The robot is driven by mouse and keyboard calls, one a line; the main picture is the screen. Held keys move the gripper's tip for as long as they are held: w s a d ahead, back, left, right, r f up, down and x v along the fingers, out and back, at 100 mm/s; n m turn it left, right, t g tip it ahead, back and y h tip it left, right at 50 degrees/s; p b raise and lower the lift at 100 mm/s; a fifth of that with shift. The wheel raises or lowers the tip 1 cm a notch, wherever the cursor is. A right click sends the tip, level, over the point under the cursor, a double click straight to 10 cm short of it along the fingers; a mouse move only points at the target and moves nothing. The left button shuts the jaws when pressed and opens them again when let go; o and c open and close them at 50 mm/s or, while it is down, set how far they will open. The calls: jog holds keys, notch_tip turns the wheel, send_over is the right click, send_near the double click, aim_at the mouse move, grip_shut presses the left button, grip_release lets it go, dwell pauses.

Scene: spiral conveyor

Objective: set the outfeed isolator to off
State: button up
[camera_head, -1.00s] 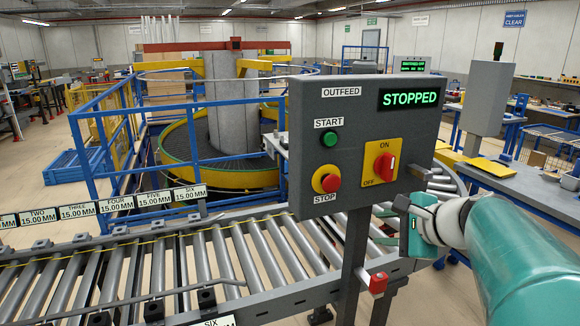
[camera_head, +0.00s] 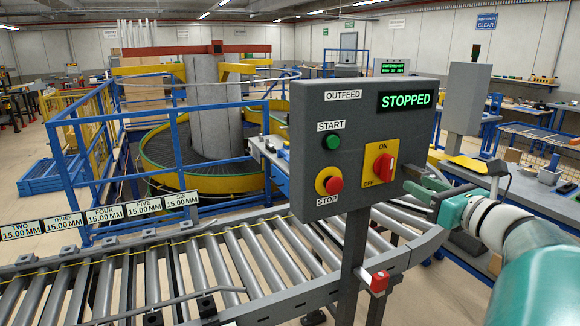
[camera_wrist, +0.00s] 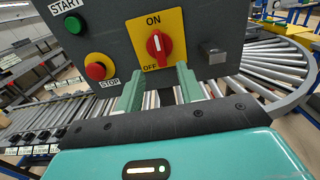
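The outfeed isolator (camera_head: 384,168) is a red rotary knob on a yellow plate marked ON at the top and OFF at the lower left. It also shows in the wrist view (camera_wrist: 157,44), with its white mark upright, towards ON. The plate is on the grey OUTFEED box (camera_head: 340,110), whose display reads STOPPED. My gripper (camera_head: 424,189) is to the right of the box in the head view, apart from the knob. In the wrist view my gripper (camera_wrist: 158,88) is open and empty, its two green fingers either side of and below the knob.
A green START button (camera_head: 332,141) and a red STOP button (camera_head: 332,184) sit left of the isolator. The box stands on a post beside a roller conveyor (camera_head: 230,262). A red-faced fitting (camera_head: 378,282) is low on the post. A small grey block (camera_wrist: 213,53) projects right of the yellow plate.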

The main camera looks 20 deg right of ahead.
aim_at(391, 170)
jog(key=w, duration=0.8)
jog(key=shift+w+a, duration=0.1)
grip_shut()
